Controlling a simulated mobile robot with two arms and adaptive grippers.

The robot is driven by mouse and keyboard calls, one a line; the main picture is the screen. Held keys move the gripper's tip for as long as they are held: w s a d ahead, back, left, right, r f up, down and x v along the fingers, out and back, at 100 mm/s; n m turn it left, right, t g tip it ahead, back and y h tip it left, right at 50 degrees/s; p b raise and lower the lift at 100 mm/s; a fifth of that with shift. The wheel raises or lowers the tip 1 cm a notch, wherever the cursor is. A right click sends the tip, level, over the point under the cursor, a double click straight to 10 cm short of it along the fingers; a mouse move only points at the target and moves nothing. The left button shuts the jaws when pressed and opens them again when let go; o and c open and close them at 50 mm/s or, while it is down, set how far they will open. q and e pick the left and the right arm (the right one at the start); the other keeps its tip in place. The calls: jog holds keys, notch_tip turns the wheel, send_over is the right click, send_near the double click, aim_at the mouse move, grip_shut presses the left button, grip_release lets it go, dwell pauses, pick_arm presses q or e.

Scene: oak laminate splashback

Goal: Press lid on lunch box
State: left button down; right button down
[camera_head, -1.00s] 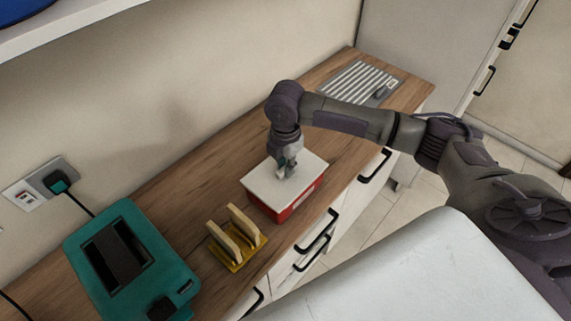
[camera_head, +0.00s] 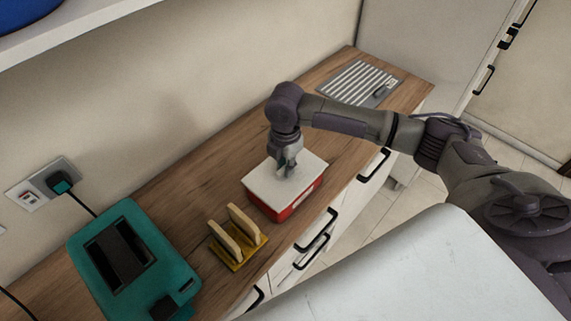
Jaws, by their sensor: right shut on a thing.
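The lunch box (camera_head: 300,198) is red and stands on the wooden counter near its front edge. Its white lid (camera_head: 267,183) lies over the top and looks level; whether it sits fully down all round I cannot tell. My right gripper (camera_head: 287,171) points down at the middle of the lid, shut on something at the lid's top. The fingers hide what they hold, which looks like part of the lid. My left gripper is not in view.
A yellow rack with toast slices (camera_head: 237,240) stands left of the box, and a teal toaster (camera_head: 160,258) further left. A grey ridged drainer panel (camera_head: 350,80) lies at the far end. Drawer handles (camera_head: 318,240) stick out below the counter.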

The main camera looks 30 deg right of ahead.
jog(key=shift+p, duration=0.9)
dwell(0.8)
jog(key=shift+f+p, duration=0.55)
dwell(1.3)
dwell(0.4)
jog(key=c, duration=1.1)
grip_release()
jog(key=shift+o, duration=0.5)
jog(key=o, duration=0.4)
